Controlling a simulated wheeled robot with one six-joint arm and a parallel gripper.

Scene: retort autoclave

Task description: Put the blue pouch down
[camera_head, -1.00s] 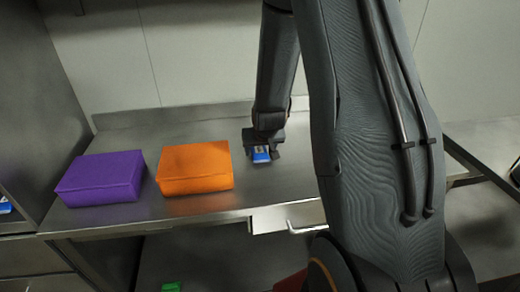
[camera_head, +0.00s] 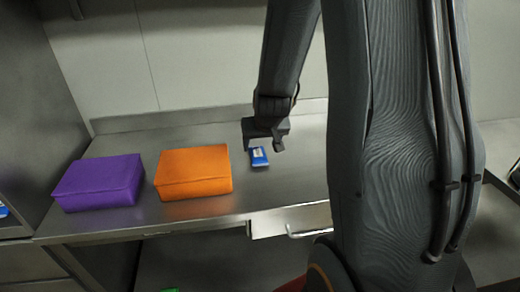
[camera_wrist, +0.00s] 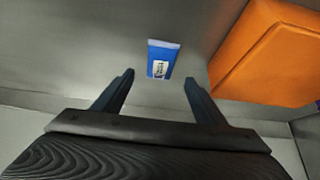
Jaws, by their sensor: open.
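The blue pouch (camera_head: 259,157), with a white label, lies flat on the steel table, right of the orange box. In the wrist view the pouch (camera_wrist: 162,60) lies beyond my fingertips, roughly centred between them. My gripper (camera_head: 265,143) is open and empty, raised a little above the table behind the pouch and apart from it. Its two fingers (camera_wrist: 159,78) are spread in the wrist view.
An orange box (camera_head: 194,172) and a purple box (camera_head: 100,183) stand side by side on the steel table (camera_head: 300,170), left of the pouch. The table is bare right of the pouch as far as my arm lets me see. A drawer handle (camera_head: 305,229) juts out at the front edge.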

